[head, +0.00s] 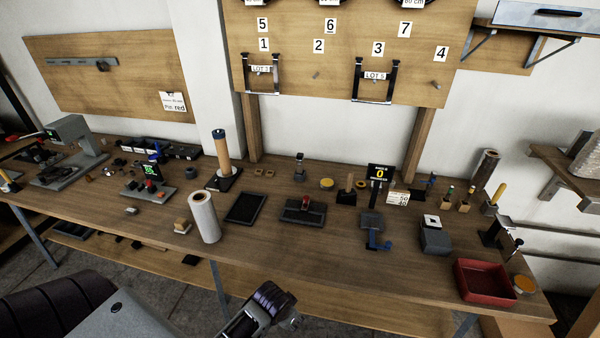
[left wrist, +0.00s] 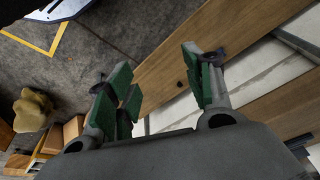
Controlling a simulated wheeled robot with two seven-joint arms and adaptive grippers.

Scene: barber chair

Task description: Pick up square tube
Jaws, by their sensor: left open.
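I cannot tell for certain which thing is the square tube. A long grey metal bar (head: 80,62) is fixed on the left wall board, and small parts stand on the workbench (head: 340,262); none is clearly a square tube. My left gripper (head: 268,306) is low in front of the bench's front edge, apart from everything on it. In the left wrist view, its green-padded fingers (left wrist: 158,62) are spread with nothing between them. A wooden plank (left wrist: 230,40) lies beyond the fingers. My right gripper is in neither view.
A white roll (head: 204,217) stands near the bench's front edge. A black tray (head: 246,208), a red bin (head: 486,281) and several fixtures crowd the top. Two black frames (head: 375,82) hang on the numbered board. A tan object (left wrist: 32,108) shows over the grey floor.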

